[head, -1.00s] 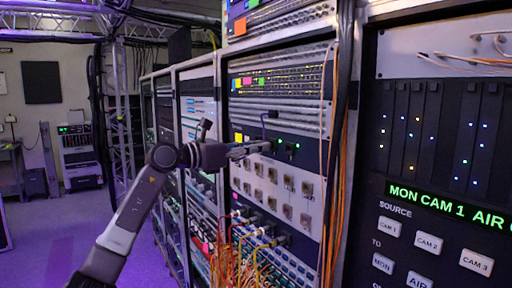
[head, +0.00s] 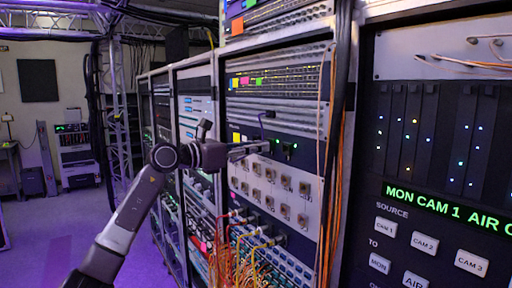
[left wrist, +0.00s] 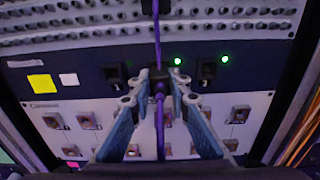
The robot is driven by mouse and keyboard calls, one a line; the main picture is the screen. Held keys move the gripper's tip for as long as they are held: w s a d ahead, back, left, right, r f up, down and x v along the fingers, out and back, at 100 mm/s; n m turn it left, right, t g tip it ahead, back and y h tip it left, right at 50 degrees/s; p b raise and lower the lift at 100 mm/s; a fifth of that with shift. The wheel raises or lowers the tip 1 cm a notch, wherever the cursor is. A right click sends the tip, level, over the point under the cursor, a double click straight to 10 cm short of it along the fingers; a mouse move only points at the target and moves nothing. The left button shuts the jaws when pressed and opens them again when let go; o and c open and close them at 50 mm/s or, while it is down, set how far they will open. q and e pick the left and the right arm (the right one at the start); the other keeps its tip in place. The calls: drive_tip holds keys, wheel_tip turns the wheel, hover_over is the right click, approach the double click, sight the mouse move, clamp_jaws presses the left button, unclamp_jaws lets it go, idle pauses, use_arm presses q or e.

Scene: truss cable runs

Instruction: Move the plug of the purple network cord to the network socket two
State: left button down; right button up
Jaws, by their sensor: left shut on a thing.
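My left gripper (head: 268,146) is at the dark network panel (head: 306,151) in the rack. In the left wrist view the left gripper (left wrist: 159,84) is shut on the plug (left wrist: 159,90) of the purple network cord (left wrist: 157,40). The cord runs up over the panel and also down between the fingers. One dark socket (left wrist: 115,76) lies left of the plug and another dark socket (left wrist: 208,71) lies right of it. The panel right behind the plug is hidden, and I cannot tell whether the plug is seated. My right gripper is not in view.
A grey panel with square connectors (head: 270,186) is below. Orange cables (head: 334,190) hang along the rack's right side. A yellow label (left wrist: 41,84) and green lights (left wrist: 178,61) are on the network panel. Open floor (head: 40,230) lies at the left.

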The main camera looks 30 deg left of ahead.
use_arm(q)
drive_tip(key=shift+w+d+p, duration=0.15)
drive_tip(key=shift+w+p, duration=0.2)
drive_tip(key=c, duration=1.7)
unclamp_jaws()
drive_tip(key=shift+c, duration=0.2)
drive_tip(key=shift+s, duration=0.1)
drive_tip(key=shift+b+v, duration=1.7)
drive_tip(key=shift+v, duration=0.75)
